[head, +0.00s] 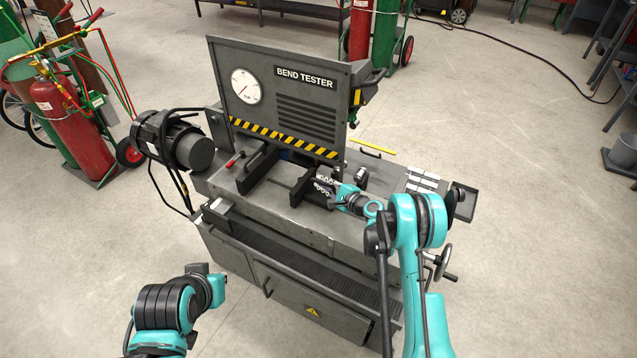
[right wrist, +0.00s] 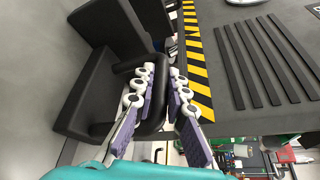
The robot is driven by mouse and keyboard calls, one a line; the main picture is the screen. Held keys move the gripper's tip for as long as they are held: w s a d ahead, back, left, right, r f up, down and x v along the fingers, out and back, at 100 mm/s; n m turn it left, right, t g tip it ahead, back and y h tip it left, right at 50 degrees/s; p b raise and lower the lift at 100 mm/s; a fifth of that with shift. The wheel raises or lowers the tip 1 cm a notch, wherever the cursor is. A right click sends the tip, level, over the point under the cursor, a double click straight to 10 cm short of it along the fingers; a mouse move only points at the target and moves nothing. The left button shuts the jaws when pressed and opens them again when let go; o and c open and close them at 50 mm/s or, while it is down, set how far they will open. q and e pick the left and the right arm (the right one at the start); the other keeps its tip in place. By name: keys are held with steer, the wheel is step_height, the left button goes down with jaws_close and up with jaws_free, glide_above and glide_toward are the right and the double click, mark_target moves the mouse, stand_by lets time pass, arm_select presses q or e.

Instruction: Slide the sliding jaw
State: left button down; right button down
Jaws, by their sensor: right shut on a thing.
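The bend tester (head: 290,95) stands in the middle of the head view. Two dark jaws stand on its bed: one at the left (head: 258,170), and the sliding jaw (head: 303,188) to its right, with a gap between them. My right gripper (head: 328,190) is at the right side of the sliding jaw. In the right wrist view, my right gripper (right wrist: 160,95) is shut on a black handle (right wrist: 152,118) that joins the dark jaw block (right wrist: 85,95). The fingers hide part of the handle. My left arm shows at the lower left, but its gripper does not show.
A motor (head: 180,140) juts from the machine's left end. A handwheel (head: 443,262) is at its right front. Pale blocks (head: 422,182) lie on the bed's right end. Gas cylinders (head: 72,125) stand at the left.

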steer(key=c, duration=1.5)
jaws_free()
steer(key=shift+c, duration=0.2)
steer(key=v, duration=1.2)
steer(key=s+a+r+n+g+h, duration=0.35)
steer(key=s+r+n, duration=0.55)
steer(key=s+r, duration=0.5)
steer(key=s+d+r+n+g+h, duration=0.1)
steer(key=s+n, duration=0.3)
steer(key=s, duration=0.6)
steer(key=s+d+r+n+g+h, duration=0.1)
steer(key=s+d+n+h, duration=0.3)
steer(key=s, duration=0.6)
steer(key=shift+s+d+r+h, duration=0.25)
steer(key=shift+s+d+h, duration=0.1)
